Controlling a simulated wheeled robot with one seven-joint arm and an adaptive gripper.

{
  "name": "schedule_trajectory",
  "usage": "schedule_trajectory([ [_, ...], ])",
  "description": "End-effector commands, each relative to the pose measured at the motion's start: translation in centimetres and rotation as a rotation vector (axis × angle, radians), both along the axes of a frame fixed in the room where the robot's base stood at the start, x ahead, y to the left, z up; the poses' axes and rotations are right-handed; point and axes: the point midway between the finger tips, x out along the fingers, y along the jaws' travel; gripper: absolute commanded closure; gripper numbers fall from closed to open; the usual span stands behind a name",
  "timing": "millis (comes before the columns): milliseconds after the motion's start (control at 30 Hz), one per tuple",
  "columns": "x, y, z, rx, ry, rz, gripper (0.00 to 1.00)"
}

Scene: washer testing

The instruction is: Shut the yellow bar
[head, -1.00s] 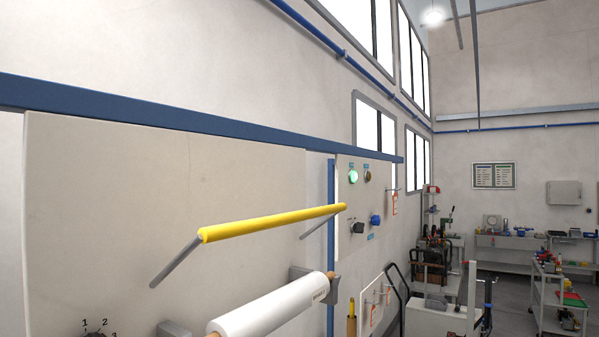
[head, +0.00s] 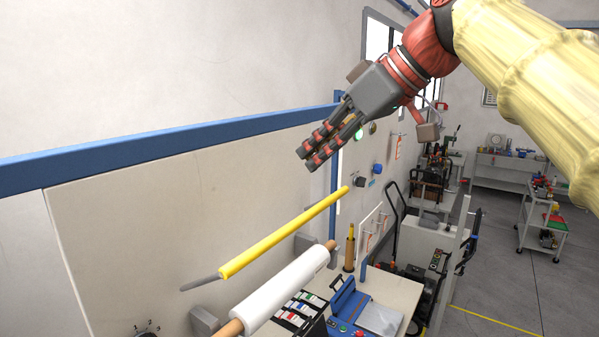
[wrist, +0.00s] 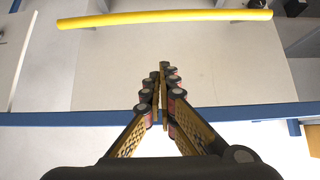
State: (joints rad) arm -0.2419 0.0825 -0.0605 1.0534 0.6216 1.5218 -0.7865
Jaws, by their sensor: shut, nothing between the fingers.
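The yellow bar (head: 285,233) is a long rod on grey arms, standing out from the pale panel (head: 150,220) in the head view. It runs above a white roll. My gripper (head: 307,160) is shut and empty, above the bar and near its far right end, apart from it. In the wrist view the closed fingers (wrist: 162,85) point toward the yellow bar (wrist: 165,18), which crosses the top of the picture with a clear gap between. The bar's right-hand arm is mostly hidden in the head view.
A white roll (head: 285,290) on a wooden core sits below the bar. A blue rail (head: 170,150) runs along the panel's top. A control panel with knobs (head: 375,168) is at the right. A bench with a blue device (head: 345,305) stands below. Open air surrounds my gripper.

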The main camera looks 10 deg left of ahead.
Motion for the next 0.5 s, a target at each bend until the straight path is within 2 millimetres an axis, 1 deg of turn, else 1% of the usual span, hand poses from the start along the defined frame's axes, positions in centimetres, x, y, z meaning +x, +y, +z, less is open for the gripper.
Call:
schedule_trajectory([
  [67,0.1,0.4,-0.2,0.000,-0.001,0.006,1.00],
  [167,0.3,1.1,-0.9,0.001,-0.001,0.007,1.00],
  [267,0.7,2.1,-2.1,0.000,0.002,0.007,1.00],
  [500,2.1,5.3,-5.3,0.000,0.002,0.005,1.00],
])
